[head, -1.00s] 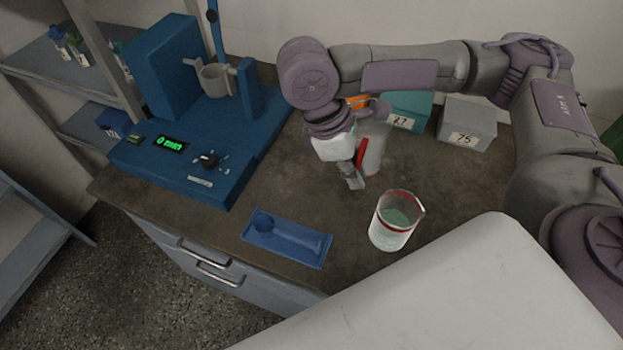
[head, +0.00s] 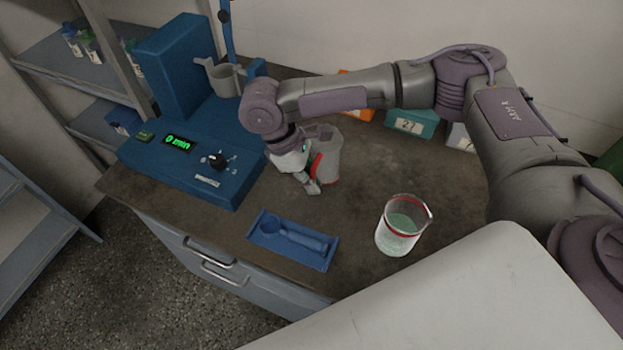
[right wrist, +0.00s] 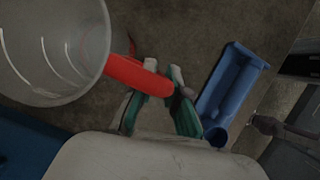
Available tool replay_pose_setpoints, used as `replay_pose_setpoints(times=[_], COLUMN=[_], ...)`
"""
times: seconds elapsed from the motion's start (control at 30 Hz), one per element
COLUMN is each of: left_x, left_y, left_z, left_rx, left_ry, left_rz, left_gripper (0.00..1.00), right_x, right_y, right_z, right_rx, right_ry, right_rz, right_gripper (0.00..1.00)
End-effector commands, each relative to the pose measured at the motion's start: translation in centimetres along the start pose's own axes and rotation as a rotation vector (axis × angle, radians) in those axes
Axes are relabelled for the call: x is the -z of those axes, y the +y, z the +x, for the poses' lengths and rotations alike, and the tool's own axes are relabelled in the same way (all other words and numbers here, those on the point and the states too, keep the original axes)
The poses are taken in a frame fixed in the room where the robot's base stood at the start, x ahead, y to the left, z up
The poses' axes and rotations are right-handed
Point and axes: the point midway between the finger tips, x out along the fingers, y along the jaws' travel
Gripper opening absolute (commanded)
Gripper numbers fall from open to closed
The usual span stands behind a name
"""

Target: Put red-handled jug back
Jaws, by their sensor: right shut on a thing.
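The red-handled jug (head: 329,162) is a clear, greyish vessel beside the blue machine on the bench in the head view. In the right wrist view the clear jug (right wrist: 58,48) fills the upper left, its red handle (right wrist: 140,76) reaching to the fingers. My right gripper (head: 314,187) is shut on that handle; its fingers also show in the right wrist view (right wrist: 162,95). The jug looks empty. I cannot tell whether its base touches the bench. My left gripper is not in view.
A beaker with a red band and pale contents (head: 398,228) stands front right. A blue tray with a scoop (head: 318,259) lies at the front edge. The blue shaker (head: 190,170) stands left. Orange (head: 356,108) and teal (head: 411,122) boxes stand at the back.

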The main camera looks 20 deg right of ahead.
Motion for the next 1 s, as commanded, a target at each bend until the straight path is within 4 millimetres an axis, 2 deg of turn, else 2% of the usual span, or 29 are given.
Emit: replay_pose_setpoints(times=[0.37,0.4,0.5,0.53,0.87,1.0], left_x=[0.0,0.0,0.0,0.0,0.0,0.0], left_y=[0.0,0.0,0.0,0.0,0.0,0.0], left_z=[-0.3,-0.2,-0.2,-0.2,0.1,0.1], left_rx=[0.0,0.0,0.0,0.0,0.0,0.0], left_ry=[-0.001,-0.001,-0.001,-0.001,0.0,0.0], left_rz=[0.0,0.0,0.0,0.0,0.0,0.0], left_gripper=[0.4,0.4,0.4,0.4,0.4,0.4], right_x=[0.1,0.2,0.2,0.2,0.1,0.1], right_y=[0.0,0.0,0.0,0.0,0.0,0.0], right_z=[0.3,0.4,0.4,0.4,0.2,-1.5], right_rx=[0.001,0.001,0.0,0.0,-0.002,-0.002], right_ry=[0.0,0.001,0.001,0.001,0.002,0.003], right_rz=[0.001,0.0,0.0,0.001,0.001,0.001], right_gripper=[0.0,0.19,0.36,0.37,0.37,0.37])
